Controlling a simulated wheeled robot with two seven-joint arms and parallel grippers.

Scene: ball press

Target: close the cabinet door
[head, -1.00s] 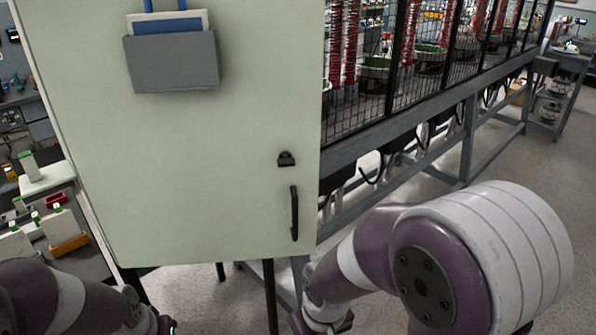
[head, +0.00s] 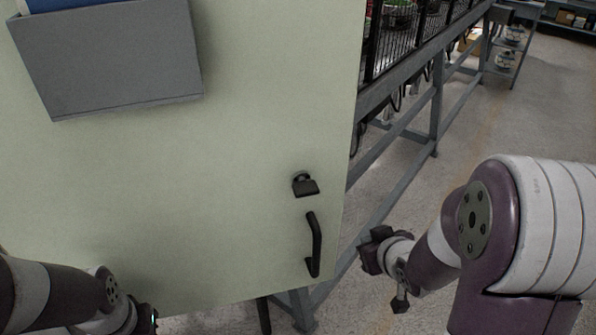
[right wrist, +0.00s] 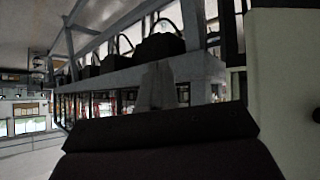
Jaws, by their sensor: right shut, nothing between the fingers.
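The cabinet door (head: 235,150) is a pale green panel filling the left and middle of the head view. A black latch (head: 304,184) and a black bar handle (head: 314,245) sit near its right edge. My right gripper (head: 373,250) is just right of that edge, apart from the handle and holding nothing. In the right wrist view its closed grey fingers (right wrist: 157,86) point away from the dark gripper body. My left gripper (head: 148,319) is at the lower left in front of the door, mostly cut off by the frame. The cabinet's inside is hidden.
A grey pocket (head: 110,58) is fixed to the door's upper left. A grey metal frame with black mesh (head: 405,45) runs back behind the door's right edge. Open speckled floor (head: 510,125) lies to the right.

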